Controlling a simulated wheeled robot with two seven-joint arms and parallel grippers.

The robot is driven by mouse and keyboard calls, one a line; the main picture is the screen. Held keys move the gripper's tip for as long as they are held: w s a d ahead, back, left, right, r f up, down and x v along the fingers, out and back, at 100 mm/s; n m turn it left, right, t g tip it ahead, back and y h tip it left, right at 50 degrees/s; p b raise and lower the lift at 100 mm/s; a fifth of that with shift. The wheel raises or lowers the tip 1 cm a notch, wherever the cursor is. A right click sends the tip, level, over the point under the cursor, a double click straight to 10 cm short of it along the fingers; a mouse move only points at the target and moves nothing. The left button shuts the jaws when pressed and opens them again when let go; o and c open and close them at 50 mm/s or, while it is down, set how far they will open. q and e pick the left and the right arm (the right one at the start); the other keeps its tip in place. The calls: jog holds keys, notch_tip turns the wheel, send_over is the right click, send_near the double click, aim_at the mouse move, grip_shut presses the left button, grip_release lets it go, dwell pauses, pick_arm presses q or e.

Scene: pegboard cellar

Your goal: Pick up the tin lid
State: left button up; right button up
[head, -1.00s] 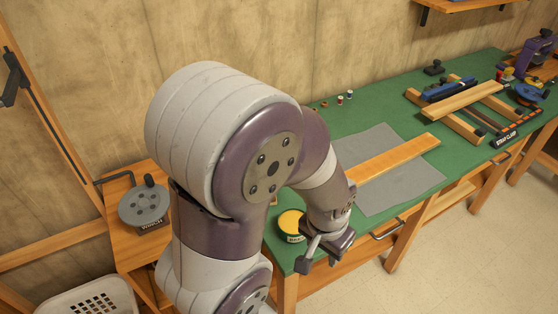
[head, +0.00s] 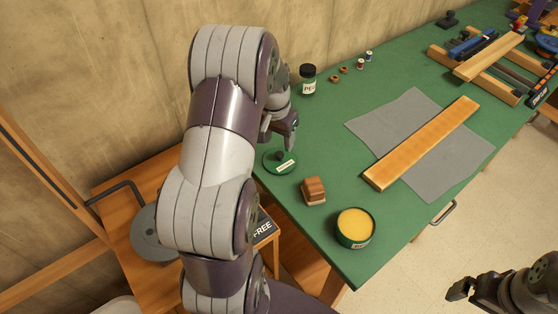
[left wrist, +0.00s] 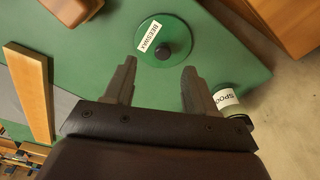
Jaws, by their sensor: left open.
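The tin lid is a round green disc with a dark knob and a white label. In the head view the lid (head: 271,164) lies on the green bench top near its left edge. In the left wrist view the lid (left wrist: 174,50), labelled BEESWAX, lies just beyond the fingertips, roughly centred between them. My left gripper (left wrist: 160,68) is open and empty; in the head view the gripper (head: 284,135) is partly hidden by my arm, close to the lid. The open tin (head: 354,226) of yellow wax stands near the front corner. My right gripper (head: 459,291) is at the lower right, away from the bench.
A brown block (head: 314,190) sits between lid and tin. A dark-capped jar (head: 308,82) stands behind the lid; a labelled jar (left wrist: 228,98) is beside a finger in the wrist view. A plank (head: 425,143) lies across a grey cloth (head: 462,172). Small spools stand at the back.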

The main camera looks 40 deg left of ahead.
aim_at(279, 153)
pick_arm(q)
jog(key=f, duration=0.2)
jog(key=w+f, duration=0.1)
jog(key=f, duration=0.4)
jog(key=shift+w+a+f, duration=0.15)
jog(key=shift+w+a, duration=0.1)
jog(key=shift+a, duration=0.15)
grip_shut()
